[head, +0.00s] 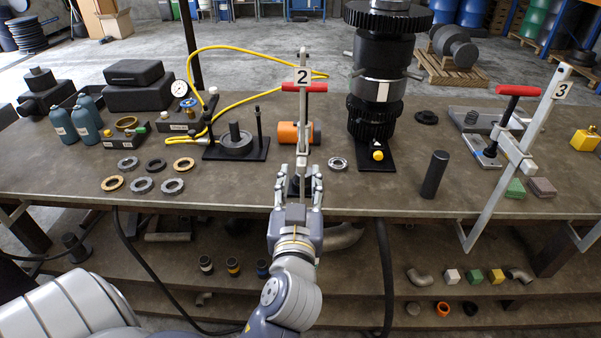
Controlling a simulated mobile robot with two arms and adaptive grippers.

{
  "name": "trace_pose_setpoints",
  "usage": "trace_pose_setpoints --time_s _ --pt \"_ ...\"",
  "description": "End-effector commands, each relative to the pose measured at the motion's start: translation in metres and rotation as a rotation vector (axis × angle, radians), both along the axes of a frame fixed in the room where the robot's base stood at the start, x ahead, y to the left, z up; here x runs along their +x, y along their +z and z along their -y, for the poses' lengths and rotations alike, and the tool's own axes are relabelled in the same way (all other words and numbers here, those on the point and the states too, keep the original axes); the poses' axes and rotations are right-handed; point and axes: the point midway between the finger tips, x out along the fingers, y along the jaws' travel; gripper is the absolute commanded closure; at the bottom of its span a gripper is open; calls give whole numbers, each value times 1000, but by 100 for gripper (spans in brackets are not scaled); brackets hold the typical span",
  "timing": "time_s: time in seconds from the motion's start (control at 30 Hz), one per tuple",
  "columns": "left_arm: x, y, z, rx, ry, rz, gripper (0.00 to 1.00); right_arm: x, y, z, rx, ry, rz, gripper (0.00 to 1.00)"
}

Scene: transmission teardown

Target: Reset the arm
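My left gripper (299,178) is at the front middle of the table, with its arm coming up from the lower left. Its two fingers stand apart, one on each side of the lower part of an upright grey post with a red handle and a "2" label (303,77). A dark block (300,186) at the post's foot shows between the fingers, partly hidden by the gripper. I see no clear contact between the fingers and the post or block. My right gripper is not in view.
A tall black gear stack (379,85) stands right of the gripper. A black cylinder (434,175) and a red-handled lever labelled "3" (520,150) are farther right. Several rings (142,185), an orange cylinder (290,133) and a yellow hose (240,48) lie left and behind.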

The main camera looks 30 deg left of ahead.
Motion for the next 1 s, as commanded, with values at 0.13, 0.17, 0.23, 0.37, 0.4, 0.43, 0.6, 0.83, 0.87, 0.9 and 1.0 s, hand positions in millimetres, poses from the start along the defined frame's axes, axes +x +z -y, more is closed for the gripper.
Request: trace_pose_setpoints --time_s 0.13,0.17,0.23,0.37,0.4,0.43,0.6,0.83,0.87,0.9,1.0 --pt "-3 0 1 1 1 1 62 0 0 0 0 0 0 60" --pt "-3 0 1 1 1 1 62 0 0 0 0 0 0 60" --pt "-3 0 1 1 1 1 62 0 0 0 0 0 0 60" --pt "-2 0 1 1 1 1 62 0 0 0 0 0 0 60" --pt "-2 0 1 1 1 1 62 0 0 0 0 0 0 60" --pt "-2 0 1 1 1 1 62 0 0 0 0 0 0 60" --pt "-2 -1 2 1 -2 -3 62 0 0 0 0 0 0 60" --pt "28 -79 32 33 -110 -160 62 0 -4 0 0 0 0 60" --pt "33 -98 39 40 -137 -197 62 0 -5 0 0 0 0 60" --pt "39 -127 48 47 -174 -251 62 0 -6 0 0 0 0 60" --pt "45 -201 71 59 -266 -385 62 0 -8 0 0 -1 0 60"
